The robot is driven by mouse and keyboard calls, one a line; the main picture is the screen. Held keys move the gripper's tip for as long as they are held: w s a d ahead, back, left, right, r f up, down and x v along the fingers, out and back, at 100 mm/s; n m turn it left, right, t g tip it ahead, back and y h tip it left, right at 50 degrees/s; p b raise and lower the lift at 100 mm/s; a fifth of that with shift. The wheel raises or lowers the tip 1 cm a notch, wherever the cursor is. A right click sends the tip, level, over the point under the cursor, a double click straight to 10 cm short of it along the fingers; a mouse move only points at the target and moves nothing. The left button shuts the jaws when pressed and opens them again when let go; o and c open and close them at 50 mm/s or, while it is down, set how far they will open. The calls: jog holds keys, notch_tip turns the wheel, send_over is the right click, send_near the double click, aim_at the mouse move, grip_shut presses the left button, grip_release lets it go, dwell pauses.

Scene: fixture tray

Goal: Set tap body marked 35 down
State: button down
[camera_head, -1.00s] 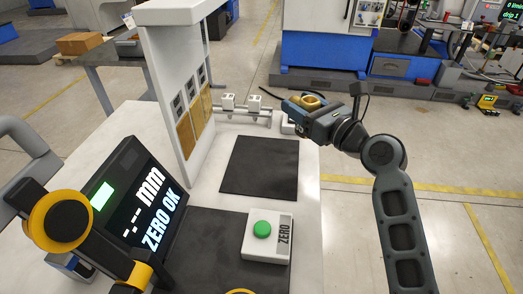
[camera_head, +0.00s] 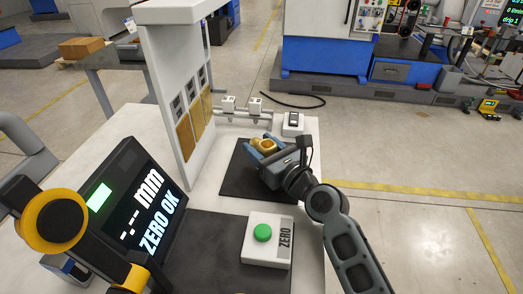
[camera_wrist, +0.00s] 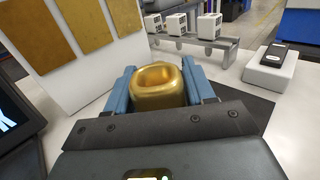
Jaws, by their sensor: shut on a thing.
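My gripper (camera_head: 264,148) is shut on a brass-coloured tap body (camera_head: 264,145). The tap body also shows in the wrist view (camera_wrist: 158,86), between the two blue fingers, with its oval opening facing up. No number can be read on it in either view. In the head view my gripper is over the dark mat (camera_head: 236,181) at the back of the white table. Whether the tap body touches the mat is hidden by my gripper.
A white panel with brass plates (camera_head: 184,139) stands left of the mat. Behind are a rack with white blocks (camera_head: 229,104) and a white box with a black device (camera_head: 293,122). A display (camera_head: 135,204) and a green-button ZERO box (camera_head: 267,240) are nearer.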

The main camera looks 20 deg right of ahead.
jog(key=shift+f, duration=0.15)
jog(key=shift+c, duration=2)
grip_release()
jog(key=shift+r, duration=0.2)
jog(key=s, duration=0.4)
jog(key=s+d, duration=0.1)
jog(key=s, duration=0.3)
jog(key=s+d+b, duration=0.1)
jog(key=s, duration=0.2)
jog(key=shift+s+d, duration=0.15)
jog(key=shift+s, duration=0.25)
